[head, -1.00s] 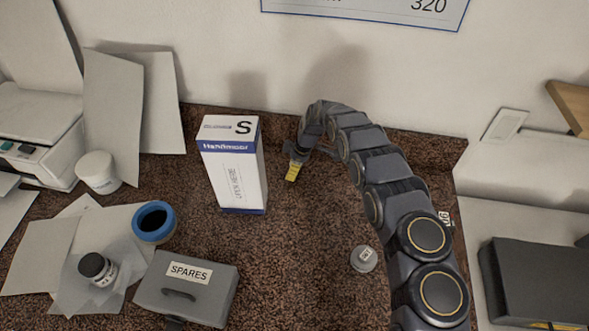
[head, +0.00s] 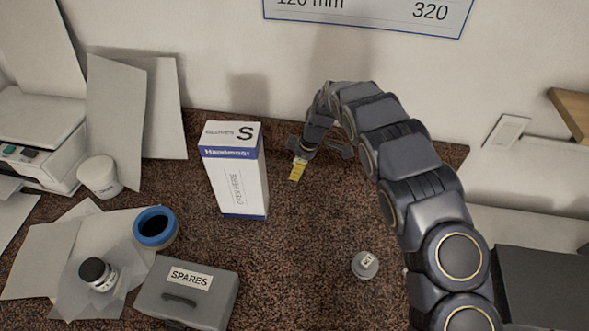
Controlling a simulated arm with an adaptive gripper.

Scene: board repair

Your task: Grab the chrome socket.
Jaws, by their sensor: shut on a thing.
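My gripper (head: 302,155) is at the back of the brown speckled counter, right of the white glove box. It points down and is shut on a small yellow piece (head: 297,171) with faint dark marks. My gripper hides the upper part of this piece, and I cannot tell whether it belongs to a socket. No chrome surface shows clearly. A small round grey item with a white label (head: 365,264) lies on the counter well in front of my gripper, apart from it.
The tall white-and-blue glove box (head: 237,180) stands close left of my gripper. A grey SPARES box (head: 215,300), a blue-rimmed ring (head: 155,228), a dark-capped bottle (head: 97,273) and a white tub (head: 99,175) are at left.

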